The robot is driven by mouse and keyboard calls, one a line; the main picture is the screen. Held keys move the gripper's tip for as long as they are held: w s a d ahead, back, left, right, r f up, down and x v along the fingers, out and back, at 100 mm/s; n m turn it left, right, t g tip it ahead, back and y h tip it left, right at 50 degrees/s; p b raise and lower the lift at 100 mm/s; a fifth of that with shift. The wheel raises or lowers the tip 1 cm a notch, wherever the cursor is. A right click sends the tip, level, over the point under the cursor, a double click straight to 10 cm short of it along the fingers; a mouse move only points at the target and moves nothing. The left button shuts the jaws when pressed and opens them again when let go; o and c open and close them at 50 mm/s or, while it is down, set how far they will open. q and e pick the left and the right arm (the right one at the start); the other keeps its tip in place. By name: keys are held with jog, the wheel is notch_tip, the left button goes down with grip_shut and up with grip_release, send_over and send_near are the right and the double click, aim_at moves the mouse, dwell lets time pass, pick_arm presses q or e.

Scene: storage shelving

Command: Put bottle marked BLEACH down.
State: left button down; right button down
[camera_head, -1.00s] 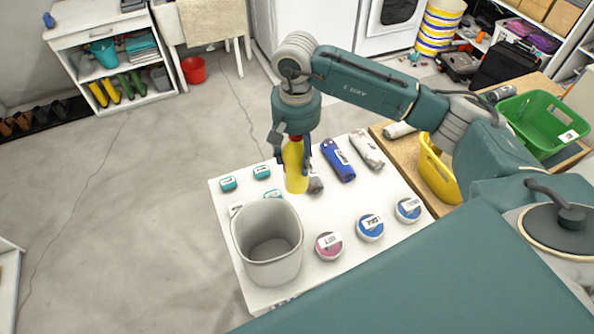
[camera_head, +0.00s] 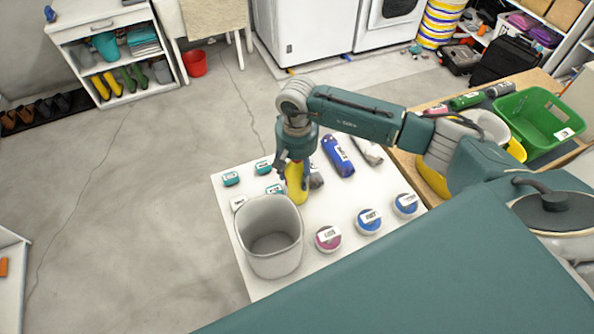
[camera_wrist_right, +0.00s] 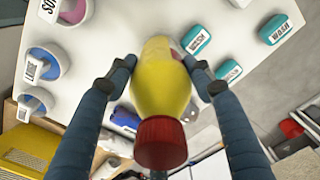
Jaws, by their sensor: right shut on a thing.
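A yellow bottle (camera_head: 296,185) with a red cap is in my right gripper (camera_head: 295,160), low over the white table (camera_head: 345,254), just behind the grey bin. In the right wrist view the bottle (camera_wrist_right: 160,85) sits between the two fingers of my right gripper (camera_wrist_right: 162,72), cap toward the camera. Its label is mostly hidden, so I cannot read it. I cannot tell whether its base touches the table. My left gripper is not in view.
A grey bin (camera_head: 247,230) stands at the table's front left. A green basket (camera_head: 541,123) stands on the wooden table at right.

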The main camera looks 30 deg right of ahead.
jog(key=shift+w, duration=0.1)
jog(key=c, duration=0.8)
grip_release()
jog(key=shift+o, duration=0.2)
